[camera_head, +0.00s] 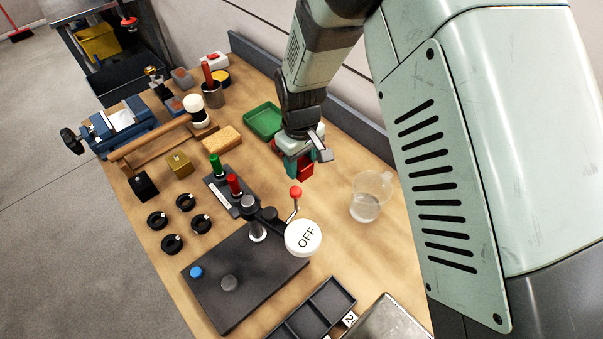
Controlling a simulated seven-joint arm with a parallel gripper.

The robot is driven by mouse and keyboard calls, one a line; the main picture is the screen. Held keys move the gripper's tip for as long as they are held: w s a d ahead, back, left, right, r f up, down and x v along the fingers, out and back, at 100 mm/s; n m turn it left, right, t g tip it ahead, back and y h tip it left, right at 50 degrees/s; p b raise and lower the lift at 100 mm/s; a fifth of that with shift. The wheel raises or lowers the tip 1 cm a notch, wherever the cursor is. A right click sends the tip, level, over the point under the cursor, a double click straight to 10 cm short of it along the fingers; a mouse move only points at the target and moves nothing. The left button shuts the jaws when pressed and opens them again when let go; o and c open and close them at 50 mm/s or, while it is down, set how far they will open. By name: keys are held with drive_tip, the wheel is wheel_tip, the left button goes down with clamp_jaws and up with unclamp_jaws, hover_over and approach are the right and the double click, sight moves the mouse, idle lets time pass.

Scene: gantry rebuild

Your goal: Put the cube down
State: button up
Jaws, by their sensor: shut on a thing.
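My gripper (299,158) points down over the right half of the wooden bench. It is shut on a red cube (306,172), which shows just below and between the jaws. The jaws hide part of the cube. I cannot tell how far the cube is above the bench top (327,255), or whether it touches it. A green tray (263,121) lies just left of and behind my gripper.
A clear jug (370,196) stands right of the cube. In front is a dark plate (240,280) with a lever and a white OFF disc (303,238). A divided black tray (313,313) lies nearer. A tan sponge-like block (222,138) lies left.

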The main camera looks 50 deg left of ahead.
drive_tip(key=w+r, duration=0.2)
drive_tip(key=w, duration=0.5)
hover_over(348, 164)
wheel_tip(348, 164, down, 6)
drive_tip(key=shift+r, duration=0.15)
drive_tip(key=shift+f, duration=2.2)
drive_tip(key=shift+f, duration=0.1)
drive_tip(key=o, duration=1.2)
